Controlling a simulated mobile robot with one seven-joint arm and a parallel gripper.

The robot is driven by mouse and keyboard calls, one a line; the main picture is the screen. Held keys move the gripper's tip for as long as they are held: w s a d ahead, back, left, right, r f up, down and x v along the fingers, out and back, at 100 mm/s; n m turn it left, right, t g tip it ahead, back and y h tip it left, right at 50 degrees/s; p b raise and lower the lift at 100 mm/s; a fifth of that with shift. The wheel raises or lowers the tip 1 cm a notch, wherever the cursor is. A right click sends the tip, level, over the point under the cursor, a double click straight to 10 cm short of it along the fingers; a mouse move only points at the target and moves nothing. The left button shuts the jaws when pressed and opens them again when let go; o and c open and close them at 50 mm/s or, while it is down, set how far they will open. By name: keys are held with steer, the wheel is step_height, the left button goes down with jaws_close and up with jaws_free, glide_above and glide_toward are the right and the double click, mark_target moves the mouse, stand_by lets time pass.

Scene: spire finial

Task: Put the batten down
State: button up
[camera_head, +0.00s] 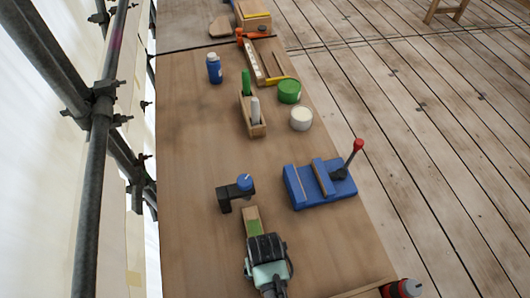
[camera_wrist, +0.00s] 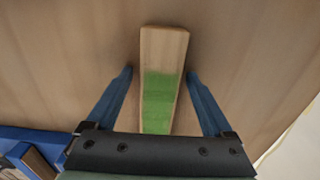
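The batten (camera_head: 251,215) is a short pale wooden bar with a green band, in front of my gripper in the head view. In the wrist view the batten (camera_wrist: 164,48) points away from me and looks to be lying on the wooden bench top. My gripper (camera_wrist: 159,74) is open, with one blue finger on each side of the batten and a visible gap on both sides. In the head view my gripper (camera_head: 260,236) is over the batten's near end and hides it.
A blue vise (camera_head: 306,187) with a red-knobbed lever is to the right. A dark bracket with a blue top (camera_head: 236,192) stands close to the batten's upper left. A wooden holder (camera_head: 252,117), a green tin (camera_head: 289,91) and a white tin (camera_head: 301,119) are farther up.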

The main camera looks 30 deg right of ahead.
step_height(320, 180, up, 12)
steer(key=w+r+t+h, duration=0.1)
steer(key=w+r+t, duration=0.6)
steer(key=w+r, duration=0.85)
steer(key=w+a+r+n+t, duration=0.1)
steer(key=w+r+t, duration=0.25)
steer(key=r, duration=0.45)
steer(key=w+a+r+t, duration=0.1)
steer(key=w+r+t, duration=0.25)
steer(key=r, duration=0.35)
steer(key=a+r+n+t, duration=0.1)
steer(key=a+r+t, duration=0.15)
steer(key=r, duration=0.65)
steer(key=a+r+t, duration=0.1)
steer(key=r+t, duration=0.2)
steer(key=r, duration=0.5)
steer(key=s+a+r+t, duration=0.2)
steer(key=s+r+t, duration=0.2)
steer(key=r, duration=0.6)
steer(key=s+a+r+n+t+y, duration=0.1)
steer(key=s+a+r+t, duration=0.1)
steer(key=s+r+t, duration=0.2)
steer(key=s+r, duration=0.3)
steer(key=r, duration=0.3)
steer(key=shift+s, duration=0.3)
